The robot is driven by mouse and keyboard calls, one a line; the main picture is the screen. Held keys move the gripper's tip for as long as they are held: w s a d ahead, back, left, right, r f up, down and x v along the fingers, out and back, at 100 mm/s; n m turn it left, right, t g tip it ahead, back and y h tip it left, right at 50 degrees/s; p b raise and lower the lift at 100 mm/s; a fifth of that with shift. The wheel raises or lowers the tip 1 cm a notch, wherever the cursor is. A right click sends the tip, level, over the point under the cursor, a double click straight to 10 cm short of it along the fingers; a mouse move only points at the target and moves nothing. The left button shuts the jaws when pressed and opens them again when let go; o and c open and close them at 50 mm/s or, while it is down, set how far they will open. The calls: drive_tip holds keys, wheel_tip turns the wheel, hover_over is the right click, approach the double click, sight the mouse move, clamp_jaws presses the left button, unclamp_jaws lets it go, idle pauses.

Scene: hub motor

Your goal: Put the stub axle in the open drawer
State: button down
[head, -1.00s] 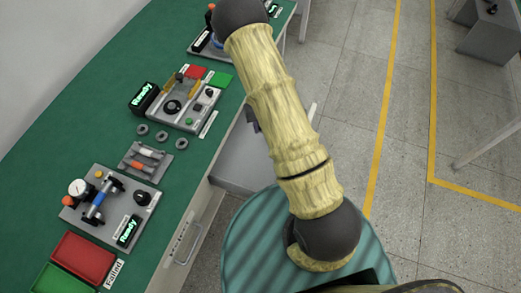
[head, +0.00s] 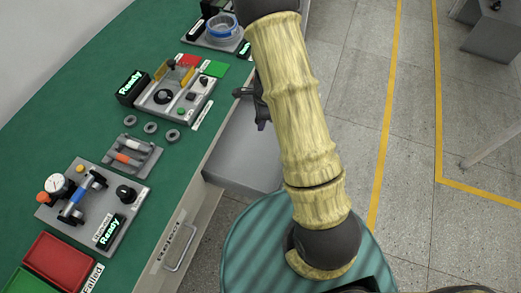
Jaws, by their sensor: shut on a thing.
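My gripper (head: 262,124) is partly hidden behind my arm, over the far side of the open drawer (head: 235,160). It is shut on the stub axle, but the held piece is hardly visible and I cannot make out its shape. The drawer is a grey, shallow box pulled out from the green bench, and the part of its floor that shows looks empty. The gripper appears above the drawer; its exact height is unclear.
On the bench (head: 105,120), a grey holder (head: 143,163) carries white and orange-banded pieces. Several grey rings (head: 150,127), a gauge fixture (head: 120,222), a knob fixture (head: 163,108) and a red tray (head: 60,262) stand nearby. A closed drawer's handle (head: 178,262) protrudes at the front.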

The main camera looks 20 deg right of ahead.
drive_tip(key=m+b, duration=0.1)
drive_tip(key=f+m, duration=0.1)
drive_tip(key=m, duration=0.1)
drive_tip(key=shift+f+m+b, duration=0.15)
drive_tip(key=shift+m+b, duration=0.15)
drive_tip(key=shift+b, duration=0.1)
drive_tip(key=m+b, duration=0.1)
drive_tip(key=m, duration=0.2)
drive_tip(key=f+m+b, duration=0.1)
drive_tip(key=m, duration=0.1)
drive_tip(key=shift+s+t+h+b, duration=0.1)
drive_tip(key=shift+t+h+b, duration=0.2)
drive_tip(key=shift+t, duration=0.1)
drive_tip(key=m, duration=0.1)
drive_tip(key=m+b, duration=0.1)
drive_tip(key=m, duration=0.1)
drive_tip(key=m+b, duration=0.1)
drive_tip(key=shift+f+m, duration=0.3)
drive_tip(key=shift+m+h+b, duration=0.3)
drive_tip(key=shift+m+b, duration=0.05)
drive_tip(key=shift+m, duration=0.55)
drive_tip(key=b, duration=0.3)
hover_over(260, 145)
drive_tip(key=shift+s+f, duration=0.2)
drive_tip(key=shift+f, duration=2.9)
drive_tip(key=shift+f+b, duration=0.45)
drive_tip(key=shift+f, duration=1.45)
